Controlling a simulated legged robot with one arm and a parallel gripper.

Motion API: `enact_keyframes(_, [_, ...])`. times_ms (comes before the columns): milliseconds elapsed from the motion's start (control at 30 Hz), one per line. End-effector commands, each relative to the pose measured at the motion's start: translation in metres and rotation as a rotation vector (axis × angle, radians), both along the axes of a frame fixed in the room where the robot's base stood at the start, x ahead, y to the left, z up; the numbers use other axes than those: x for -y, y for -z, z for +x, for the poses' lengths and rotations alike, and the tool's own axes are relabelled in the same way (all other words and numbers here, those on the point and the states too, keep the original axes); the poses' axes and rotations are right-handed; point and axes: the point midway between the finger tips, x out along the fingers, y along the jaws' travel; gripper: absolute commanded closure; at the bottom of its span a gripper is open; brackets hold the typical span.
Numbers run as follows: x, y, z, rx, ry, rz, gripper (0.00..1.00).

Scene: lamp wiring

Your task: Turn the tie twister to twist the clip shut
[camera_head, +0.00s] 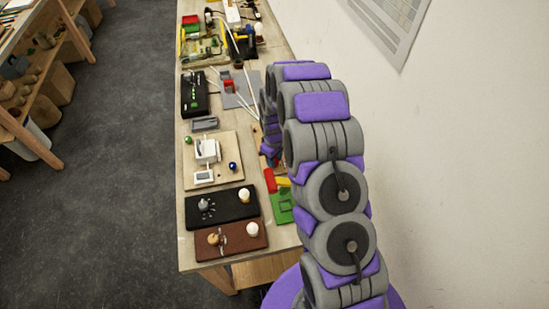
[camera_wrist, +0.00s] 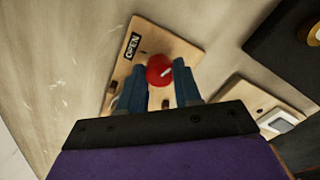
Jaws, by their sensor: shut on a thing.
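A red round knob (camera_wrist: 159,71) with a pale mark on its face sits on a light wooden board (camera_wrist: 182,52) in the wrist view. The board carries a black label (camera_wrist: 132,46) reading OPEN. My gripper (camera_wrist: 162,74) has its two blue fingers on either side of the knob, shut on it. I take this knob to be the tie twister. The clip cannot be made out, and the lower part of the board is hidden by my fingers and palm. In the head view my arm hides the knob and most of my gripper.
In the wrist view a dark panel (camera_wrist: 283,45) and a board with a white-framed part (camera_wrist: 279,121) lie to the right. In the head view a brown board (camera_head: 230,240), a black board (camera_head: 222,207) and a wooden board (camera_head: 226,172) line the bench. A wall stands right.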

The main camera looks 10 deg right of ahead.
Motion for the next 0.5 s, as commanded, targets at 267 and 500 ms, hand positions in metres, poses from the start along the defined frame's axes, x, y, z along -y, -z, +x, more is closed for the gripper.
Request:
enact_keyframes(267, [0.0006, -0.0015, 0.0026, 0.007, 0.263, 0.000, 0.97])
enact_keyframes(500, [0.0003, -0.0017, 0.0031, 0.009, 0.490, 0.000, 0.97])
